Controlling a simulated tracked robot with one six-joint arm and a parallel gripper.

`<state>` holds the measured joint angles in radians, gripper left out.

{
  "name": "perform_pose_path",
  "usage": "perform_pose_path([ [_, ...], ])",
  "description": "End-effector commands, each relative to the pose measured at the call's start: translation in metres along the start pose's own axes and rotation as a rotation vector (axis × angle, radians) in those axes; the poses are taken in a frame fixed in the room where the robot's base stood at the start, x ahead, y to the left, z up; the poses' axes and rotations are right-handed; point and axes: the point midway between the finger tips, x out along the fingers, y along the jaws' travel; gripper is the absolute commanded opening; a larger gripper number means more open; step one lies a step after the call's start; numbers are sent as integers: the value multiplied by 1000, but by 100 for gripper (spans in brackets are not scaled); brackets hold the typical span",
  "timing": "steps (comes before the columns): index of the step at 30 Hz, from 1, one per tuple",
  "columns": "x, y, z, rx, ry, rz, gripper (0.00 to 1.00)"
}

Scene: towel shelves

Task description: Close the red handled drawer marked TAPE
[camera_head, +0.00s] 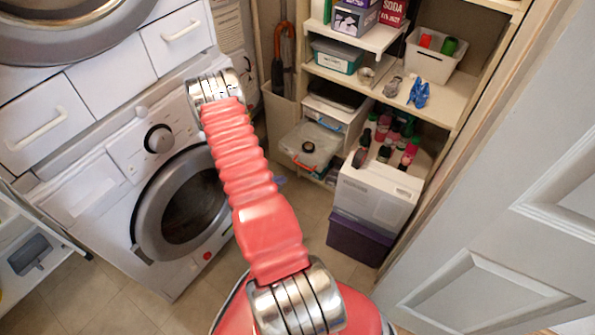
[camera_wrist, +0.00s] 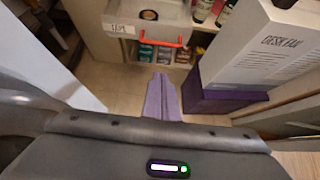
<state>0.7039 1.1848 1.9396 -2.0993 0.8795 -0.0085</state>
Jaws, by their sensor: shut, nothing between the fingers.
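The drawer (camera_wrist: 185,27) is a pale, translucent box with a red handle (camera_wrist: 160,42) across its front and a white label (camera_wrist: 120,28) at left. It sticks out from the shelves, with a round dark item inside. In the head view the drawer (camera_head: 318,138) also sits pulled out low on the shelf, red handle (camera_head: 302,164) facing me. My gripper (camera_wrist: 161,78) has purple fingers, shut and empty, pointing toward the drawer front below the handle, apparently apart from it. In the head view my arm hides most of the gripper.
A white desk fan box (camera_wrist: 270,50) on a purple box (camera_wrist: 215,95) stands right of the drawer. A washing machine (camera_head: 150,200) is at left and a white door (camera_head: 500,200) at right. Tiled floor lies between.

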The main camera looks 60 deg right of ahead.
Motion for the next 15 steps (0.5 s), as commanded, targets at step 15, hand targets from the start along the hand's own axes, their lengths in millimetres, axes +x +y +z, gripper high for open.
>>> perform_pose_path([
  [15, 7, -2, -6, -14, 5, 4, 0],
])
